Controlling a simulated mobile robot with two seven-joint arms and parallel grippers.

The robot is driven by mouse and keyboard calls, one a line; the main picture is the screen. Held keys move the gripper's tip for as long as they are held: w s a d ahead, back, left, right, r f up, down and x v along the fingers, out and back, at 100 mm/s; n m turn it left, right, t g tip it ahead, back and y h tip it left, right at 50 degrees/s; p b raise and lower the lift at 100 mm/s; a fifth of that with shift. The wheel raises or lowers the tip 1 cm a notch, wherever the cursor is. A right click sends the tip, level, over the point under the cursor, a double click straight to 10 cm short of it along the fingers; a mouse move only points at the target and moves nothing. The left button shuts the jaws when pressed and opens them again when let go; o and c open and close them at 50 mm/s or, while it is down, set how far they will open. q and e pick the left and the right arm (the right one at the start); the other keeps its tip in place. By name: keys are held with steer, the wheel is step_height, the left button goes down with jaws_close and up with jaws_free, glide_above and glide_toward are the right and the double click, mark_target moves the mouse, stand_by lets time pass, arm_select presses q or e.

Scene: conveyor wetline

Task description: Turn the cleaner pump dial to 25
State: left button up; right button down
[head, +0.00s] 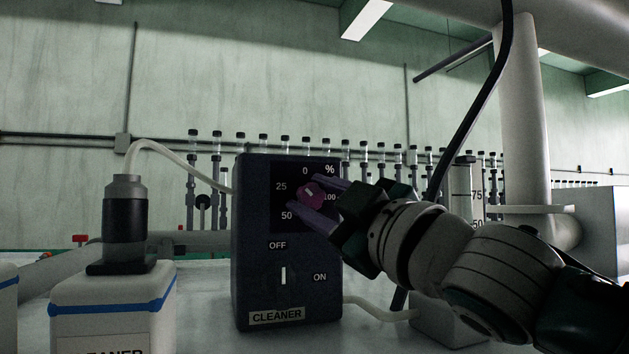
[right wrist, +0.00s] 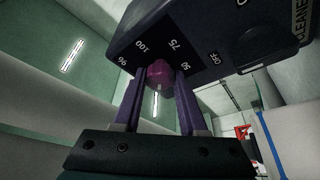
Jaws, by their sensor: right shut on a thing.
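The cleaner pump (head: 258,222) is a dark box with a CLEANER label, standing on the pale bench in the middle of the head view. Its dial (head: 311,193) is a small magenta knob with a light mark, on a black scale panel. The marks 0, 25, 50 and 100 show in the head view; the right wrist view also shows 75. Which number the dial points to, I cannot tell. My right gripper (head: 308,197) comes in from the right, its purple fingers shut on the dial (right wrist: 159,73) from two sides. My left gripper is not in view.
Below the dial is an OFF/ON switch (head: 283,278) with an upright white mark. A white cleaner container (head: 112,306) with a blue band and black cap stands left, its hose (head: 170,153) running to the pump. Several bottles line up behind. A white column (head: 522,120) stands right.

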steer(key=n+g+p, duration=0.1)
steer(key=n, duration=0.1)
steer(key=n+p, duration=0.1)
steer(key=n, duration=0.1)
steer(key=shift+w+d+r+g+y+p, duration=0.1)
steer(key=shift+r+g+y+p, duration=0.05)
steer(key=shift+g+y+p, duration=0.2)
steer(key=shift+n+g+p, duration=0.25)
steer(key=shift+n+p, duration=0.05)
steer(key=shift+n, duration=0.2)
steer(key=shift+c, duration=2.2)
jaws_free()
